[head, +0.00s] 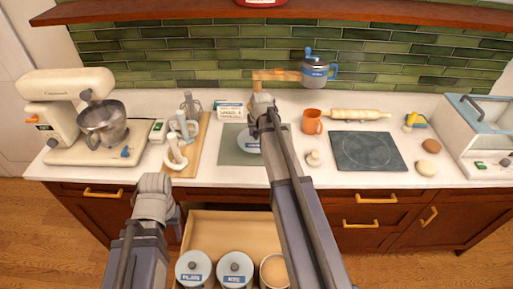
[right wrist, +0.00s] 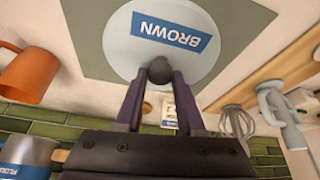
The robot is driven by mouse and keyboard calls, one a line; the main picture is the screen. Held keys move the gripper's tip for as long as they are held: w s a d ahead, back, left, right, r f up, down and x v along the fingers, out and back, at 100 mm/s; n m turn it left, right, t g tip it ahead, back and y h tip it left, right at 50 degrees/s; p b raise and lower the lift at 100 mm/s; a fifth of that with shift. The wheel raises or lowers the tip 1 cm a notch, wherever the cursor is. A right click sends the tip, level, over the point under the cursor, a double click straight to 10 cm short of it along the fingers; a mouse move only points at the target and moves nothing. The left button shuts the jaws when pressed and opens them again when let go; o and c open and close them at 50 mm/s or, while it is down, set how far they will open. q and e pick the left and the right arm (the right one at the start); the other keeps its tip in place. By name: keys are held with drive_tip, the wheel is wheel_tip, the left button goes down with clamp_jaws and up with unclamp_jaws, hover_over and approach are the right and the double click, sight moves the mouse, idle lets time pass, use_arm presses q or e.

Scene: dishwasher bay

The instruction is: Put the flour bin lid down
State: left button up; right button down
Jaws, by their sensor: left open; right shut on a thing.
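The flour bin lid (head: 246,143) is a pale disc with a blue label, partly hidden behind my right arm in the head view. In the right wrist view the lid (right wrist: 172,62) shows its label, BROWN. My right gripper (right wrist: 159,78) is shut on its dark round knob. The lid is over the grey-green mat (head: 228,156) on the counter; I cannot tell if it touches. My left gripper (head: 170,218) is open and empty, left of the open drawer. An uncovered bin (head: 273,271) stands in the drawer, partly behind my right arm.
Lidded bins marked PLAIN (head: 194,268) and RYE (head: 235,268) stand in the drawer (head: 225,222). A wooden board (head: 196,155) with utensils is left of the mat. An orange mug (head: 312,122), a small pale knobbed object (head: 314,158) and a dark slab (head: 368,151) are to the right.

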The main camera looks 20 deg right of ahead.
sight(257, 140)
use_arm(q)
drive_tip(key=shift+f+b, duration=2.05)
drive_tip(key=shift+f, duration=0.6)
use_arm(e)
drive_tip(key=shift+f, duration=2.6)
use_arm(q)
drive_tip(key=shift+s, duration=0.1)
use_arm(e)
drive_tip(key=shift+s+f, duration=0.1)
drive_tip(key=shift+f, duration=0.15)
use_arm(q)
drive_tip(key=shift+f, duration=0.1)
use_arm(e)
drive_tip(key=c, duration=0.5)
unclamp_jaws()
drive_tip(key=shift+r, duration=0.2)
drive_tip(key=shift+p+v, duration=0.75)
use_arm(q)
wheel_tip(257, 140, up, 11)
drive_tip(key=p, duration=0.9)
use_arm(e)
drive_tip(key=v, duration=1)
drive_tip(key=shift+s+r, duration=0.1)
drive_tip(key=shift+r, duration=0.2)
